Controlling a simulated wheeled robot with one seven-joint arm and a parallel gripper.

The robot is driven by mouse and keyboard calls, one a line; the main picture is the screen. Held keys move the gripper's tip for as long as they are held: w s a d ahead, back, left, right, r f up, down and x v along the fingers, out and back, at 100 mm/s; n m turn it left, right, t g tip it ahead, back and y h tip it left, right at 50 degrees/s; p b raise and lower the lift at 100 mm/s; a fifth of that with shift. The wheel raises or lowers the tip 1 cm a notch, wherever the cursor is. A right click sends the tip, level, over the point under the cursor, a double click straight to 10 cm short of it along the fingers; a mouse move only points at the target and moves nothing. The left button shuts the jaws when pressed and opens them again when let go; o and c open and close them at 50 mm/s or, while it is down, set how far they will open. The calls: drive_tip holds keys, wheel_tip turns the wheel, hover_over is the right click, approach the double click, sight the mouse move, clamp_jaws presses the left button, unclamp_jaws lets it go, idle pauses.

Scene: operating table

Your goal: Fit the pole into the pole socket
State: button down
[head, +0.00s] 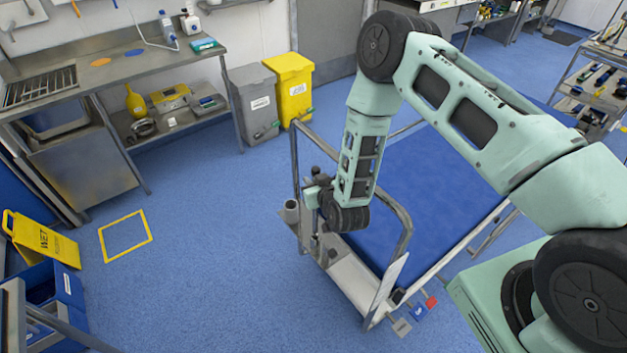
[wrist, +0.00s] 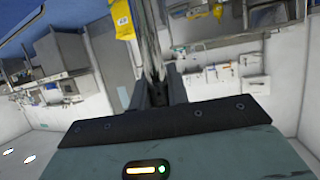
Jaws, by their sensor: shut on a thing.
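My gripper (head: 318,192) hangs over the near-left end of the operating table, beside its metal end rail, and is shut. In the wrist view, a shiny metal pole (wrist: 149,40) stands between the dark fingers and runs out past the top edge. In the head view, the pole is hard to pick out against the rail and my wrist. A small grey cylindrical cup (head: 291,208), which looks like the pole socket, sits at the table's left corner, just left of and below my gripper. I cannot tell whether the pole touches it.
The table's blue mattress (head: 415,205) lies right of my wrist, with the curved end rail (head: 401,240) close by. Grey (head: 254,100) and yellow (head: 291,85) bins stand behind. A steel workbench (head: 110,70) is at left.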

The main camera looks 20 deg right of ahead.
drive_tip(key=shift+f, duration=0.15)
drive_tip(key=c, duration=1.4)
unclamp_jaws()
drive_tip(key=shift+o, duration=0.2)
